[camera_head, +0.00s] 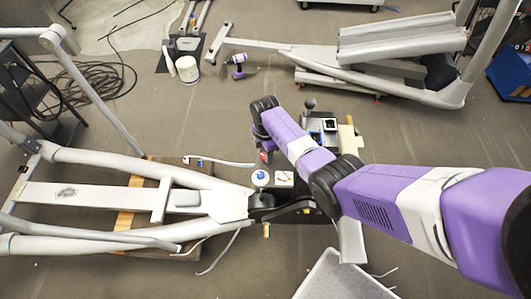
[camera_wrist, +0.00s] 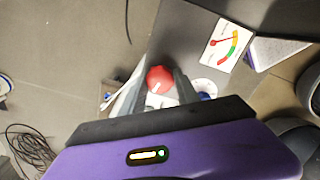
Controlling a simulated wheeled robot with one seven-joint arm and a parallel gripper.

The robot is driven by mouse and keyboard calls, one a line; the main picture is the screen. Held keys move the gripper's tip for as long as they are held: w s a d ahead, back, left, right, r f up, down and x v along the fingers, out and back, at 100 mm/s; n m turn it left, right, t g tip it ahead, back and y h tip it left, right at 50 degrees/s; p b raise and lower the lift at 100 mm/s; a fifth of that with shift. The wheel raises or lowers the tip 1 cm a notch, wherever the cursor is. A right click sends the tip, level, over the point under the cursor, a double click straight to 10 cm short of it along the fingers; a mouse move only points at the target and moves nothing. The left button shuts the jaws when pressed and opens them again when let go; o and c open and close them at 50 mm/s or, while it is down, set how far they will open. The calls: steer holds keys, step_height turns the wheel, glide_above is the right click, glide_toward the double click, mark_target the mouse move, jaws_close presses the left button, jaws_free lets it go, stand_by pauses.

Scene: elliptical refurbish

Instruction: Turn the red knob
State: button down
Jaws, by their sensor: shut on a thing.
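The red knob (camera_wrist: 160,79) is round with a white pointer line. In the wrist view it sits between the two fingertips of my gripper (camera_wrist: 160,88), which is shut on it. In the head view only a small part of the red knob (camera_head: 264,157) shows beside my wrist, and the fingers are mostly hidden there. The dial card also shows in the head view (camera_head: 284,179).
A blue-and-white round part (camera_head: 260,178) is beside the dial card. An elliptical trainer frame (camera_head: 90,195) fills the left, with another (camera_head: 400,55) at upper right. A purple drill (camera_head: 238,65) and a white bucket (camera_head: 187,69) stand on the floor. Cables (camera_head: 95,80) lie at upper left.

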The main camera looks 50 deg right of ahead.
steer(key=c, duration=0.9)
jaws_free()
steer(key=shift+r, duration=0.15)
step_height(320, 180, up, 8)
steer(key=shift+f+p, duration=0.25)
steer(key=shift+p, duration=0.05)
